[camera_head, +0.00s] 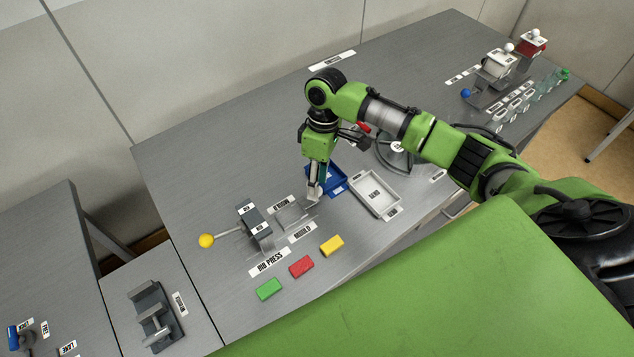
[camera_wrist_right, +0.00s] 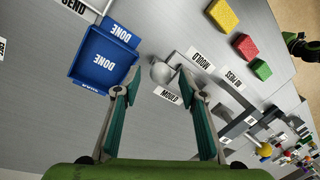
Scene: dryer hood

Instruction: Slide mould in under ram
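The grey mould (camera_head: 291,216) lies on the table just right of the press (camera_head: 256,226), which carries the ram and a lever with a yellow ball (camera_head: 206,240). The mould's round grey knob (camera_wrist_right: 162,74) shows in the right wrist view. My right gripper (camera_head: 314,196) points down at the mould's right end. In the wrist view its fingers (camera_wrist_right: 158,82) are apart, with the knob between or just beyond the tips; contact cannot be told. The mould's underside and the space under the ram are hard to see. My left gripper is not recognisable in either view.
A blue DONE tray (camera_head: 332,180) and a white tray (camera_head: 375,194) stand right of the mould. Green (camera_head: 269,289), red (camera_head: 301,266) and yellow (camera_head: 332,245) blocks lie in front. The table behind the press is clear.

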